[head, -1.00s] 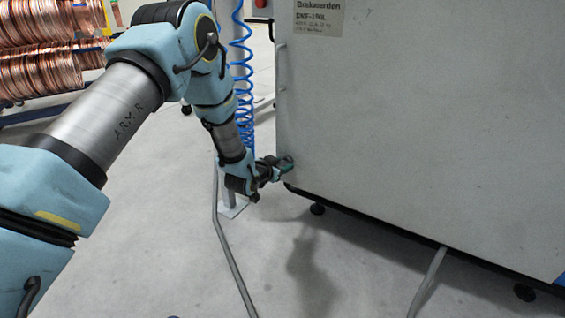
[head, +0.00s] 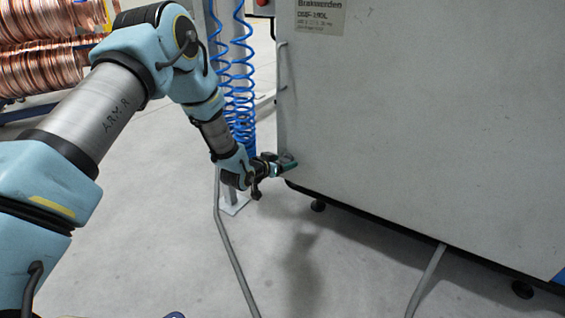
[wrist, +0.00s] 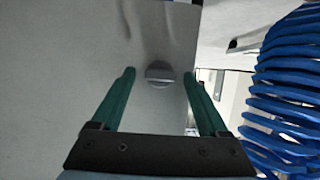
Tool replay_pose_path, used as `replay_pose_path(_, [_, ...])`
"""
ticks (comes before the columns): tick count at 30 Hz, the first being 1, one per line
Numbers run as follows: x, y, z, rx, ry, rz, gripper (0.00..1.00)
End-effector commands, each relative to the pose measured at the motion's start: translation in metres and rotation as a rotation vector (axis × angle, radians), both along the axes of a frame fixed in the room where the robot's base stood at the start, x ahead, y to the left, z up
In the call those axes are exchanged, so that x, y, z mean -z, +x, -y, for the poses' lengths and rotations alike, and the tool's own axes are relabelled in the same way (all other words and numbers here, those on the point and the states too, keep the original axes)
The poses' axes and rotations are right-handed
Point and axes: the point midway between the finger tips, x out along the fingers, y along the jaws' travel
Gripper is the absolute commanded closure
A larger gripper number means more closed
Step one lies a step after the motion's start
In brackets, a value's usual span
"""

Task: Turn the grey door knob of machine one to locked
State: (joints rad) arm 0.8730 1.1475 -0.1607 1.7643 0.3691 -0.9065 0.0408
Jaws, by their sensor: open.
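The grey knob (wrist: 158,74) is a small round disc with a roughly level ridge across it, on the pale door panel (wrist: 60,90) of the machine. In the wrist view it lies ahead of my gripper (wrist: 160,76), between the two green fingers, and I see no contact. My gripper is open and empty. In the head view my gripper (head: 286,163) is at the lower left edge of the large white machine (head: 420,130), where the knob cannot be made out.
A coiled blue hose (head: 240,85) hangs close behind my wrist; it fills the right of the wrist view (wrist: 290,85). A grey floor cable (head: 230,245) runs below. Copper coils (head: 45,70) are stacked at the far left. The floor in front is open.

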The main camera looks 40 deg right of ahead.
Motion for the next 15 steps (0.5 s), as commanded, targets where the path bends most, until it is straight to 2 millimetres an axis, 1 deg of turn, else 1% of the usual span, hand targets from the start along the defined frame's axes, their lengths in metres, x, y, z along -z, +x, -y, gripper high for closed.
replay_pose_path(4, [-0.002, 0.000, -0.002, 0.000, 0.000, 0.000, 0.22])
replay_pose_path(7, [-0.006, -0.002, -0.011, -0.001, 0.001, -0.001, 0.22])
replay_pose_path(11, [-0.016, -0.008, -0.031, -0.001, 0.003, -0.001, 0.22])
replay_pose_path(15, [-0.027, -0.014, -0.057, -0.002, 0.004, -0.002, 0.22])
